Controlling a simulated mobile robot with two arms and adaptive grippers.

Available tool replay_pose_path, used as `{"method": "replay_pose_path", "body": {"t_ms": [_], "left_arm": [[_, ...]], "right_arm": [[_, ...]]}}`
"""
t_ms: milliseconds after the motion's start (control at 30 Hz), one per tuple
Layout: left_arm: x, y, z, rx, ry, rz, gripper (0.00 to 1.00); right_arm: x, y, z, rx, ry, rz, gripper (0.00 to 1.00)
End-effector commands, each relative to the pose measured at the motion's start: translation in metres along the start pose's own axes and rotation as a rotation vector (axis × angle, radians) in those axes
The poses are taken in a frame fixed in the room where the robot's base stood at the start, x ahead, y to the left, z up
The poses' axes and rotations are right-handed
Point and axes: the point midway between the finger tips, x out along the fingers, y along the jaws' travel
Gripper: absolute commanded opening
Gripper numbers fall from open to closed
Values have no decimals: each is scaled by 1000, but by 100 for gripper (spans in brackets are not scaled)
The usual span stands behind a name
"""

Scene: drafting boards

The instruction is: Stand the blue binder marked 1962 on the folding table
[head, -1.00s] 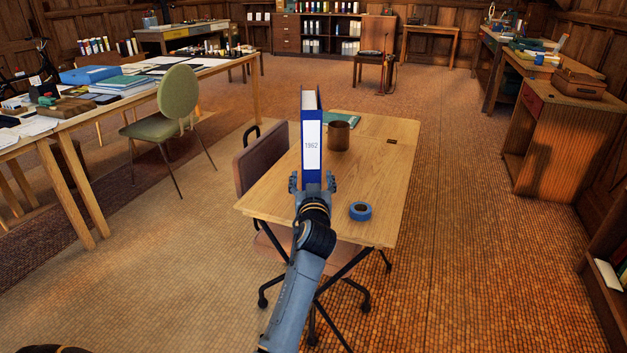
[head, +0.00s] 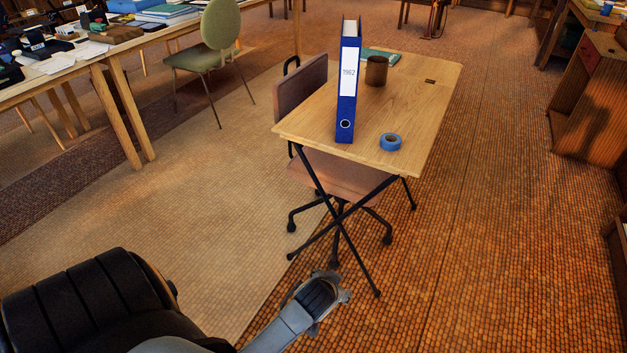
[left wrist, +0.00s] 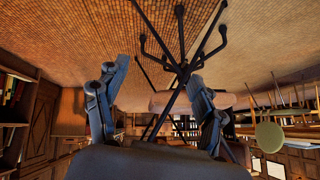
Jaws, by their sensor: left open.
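The blue binder marked 1962 (head: 348,85) stands upright on the folding table (head: 425,120), near its front left part. Its white label faces me and nothing holds it. My left gripper (head: 330,285) is below and in front of the table, well apart from the binder. In the left wrist view its two fingers (left wrist: 158,78) are spread with nothing between them. That view is upside down and shows the chair and crossed legs under the table; I cannot make out the binder there. My right gripper is not in view.
A roll of blue tape (head: 390,142), a brown mug (head: 376,71) and a teal book (head: 381,55) are on the table. A wheeled chair (head: 300,88) is tucked in at its left. A green chair (head: 219,28) stands by the long desk (head: 125,50).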

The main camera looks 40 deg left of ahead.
Motion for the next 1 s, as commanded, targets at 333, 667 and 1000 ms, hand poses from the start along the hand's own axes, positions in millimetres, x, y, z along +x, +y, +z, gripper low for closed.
{"method": "replay_pose_path", "body": {"t_ms": [333,667,1000], "left_arm": [[-55,73,175,176,-365,262,69],[-57,76,181,183,-377,273,69],[-57,76,180,181,-376,272,51]], "right_arm": [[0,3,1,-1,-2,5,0],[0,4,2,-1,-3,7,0],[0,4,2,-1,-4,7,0]]}}
